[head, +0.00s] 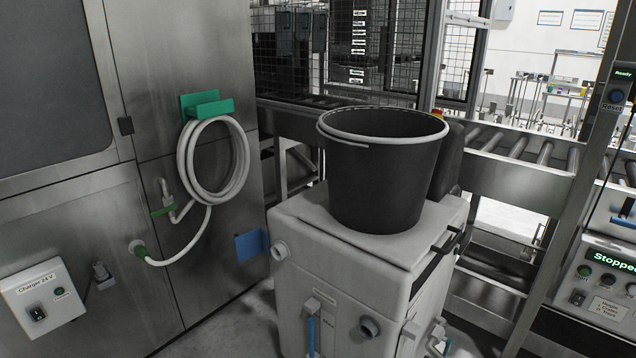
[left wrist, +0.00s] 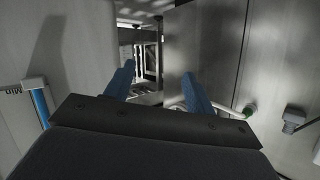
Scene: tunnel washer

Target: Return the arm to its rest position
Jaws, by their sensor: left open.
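My left gripper (left wrist: 158,84) shows in the left wrist view with its two blue fingers spread apart and nothing held between them. It is low in the gap between a pale machine body on the left and the steel cabinet (left wrist: 208,50) on the right. The fingers point toward a darker opening with racks behind. Neither of my arms can be made out in the head view. My right gripper is in neither view.
A black bucket (head: 385,185) stands on the pale grey machine (head: 345,270). Left of it, a coiled white hose (head: 187,165) hangs on the steel cabinet (head: 150,60). A roller conveyor (head: 520,180) runs behind. A control panel (head: 600,285) reading "Stopped" is at right.

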